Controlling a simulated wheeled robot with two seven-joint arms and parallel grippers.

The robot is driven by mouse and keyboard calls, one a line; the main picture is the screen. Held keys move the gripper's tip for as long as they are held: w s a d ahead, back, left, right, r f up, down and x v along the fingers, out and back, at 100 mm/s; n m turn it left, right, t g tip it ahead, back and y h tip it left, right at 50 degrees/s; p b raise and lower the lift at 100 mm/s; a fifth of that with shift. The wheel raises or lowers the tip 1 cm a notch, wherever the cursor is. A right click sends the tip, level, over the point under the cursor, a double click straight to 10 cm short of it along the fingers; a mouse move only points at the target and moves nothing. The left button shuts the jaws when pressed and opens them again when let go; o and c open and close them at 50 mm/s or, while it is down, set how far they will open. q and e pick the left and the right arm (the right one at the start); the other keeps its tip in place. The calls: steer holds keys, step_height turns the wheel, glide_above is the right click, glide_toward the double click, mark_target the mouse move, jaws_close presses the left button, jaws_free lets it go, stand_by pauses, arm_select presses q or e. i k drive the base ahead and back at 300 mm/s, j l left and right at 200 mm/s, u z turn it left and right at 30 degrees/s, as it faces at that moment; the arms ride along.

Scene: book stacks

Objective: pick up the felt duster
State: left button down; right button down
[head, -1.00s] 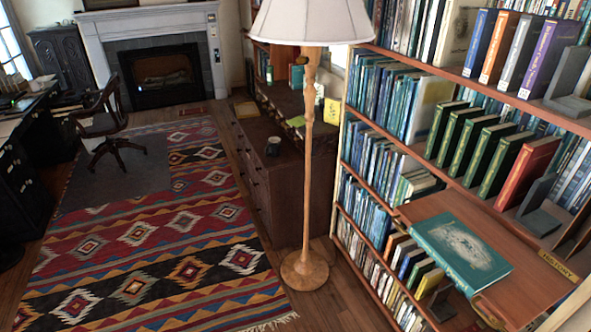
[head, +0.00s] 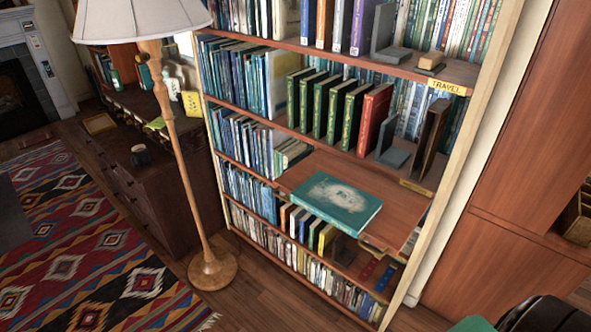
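A small block with a tan wooden top and a dark underside, which looks like the felt duster (head: 431,61), lies on the upper shelf (head: 400,67) of the bookcase. It sits near the shelf's right end, just right of a grey metal bookend (head: 385,35) and above the yellow TRAVEL label (head: 447,83). Nothing covers it from this side. Neither of my grippers shows in the head view.
Below, a shelf holds green books and a red book (head: 374,118), a bookend and a dark upright board (head: 427,138). A teal book (head: 334,204) lies on a pulled-out board (head: 400,208). A floor lamp (head: 180,150) stands left. A wooden cabinet (head: 500,200) stands right.

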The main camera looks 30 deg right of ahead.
mark_target(430, 64)
steer(key=z, duration=1.6)
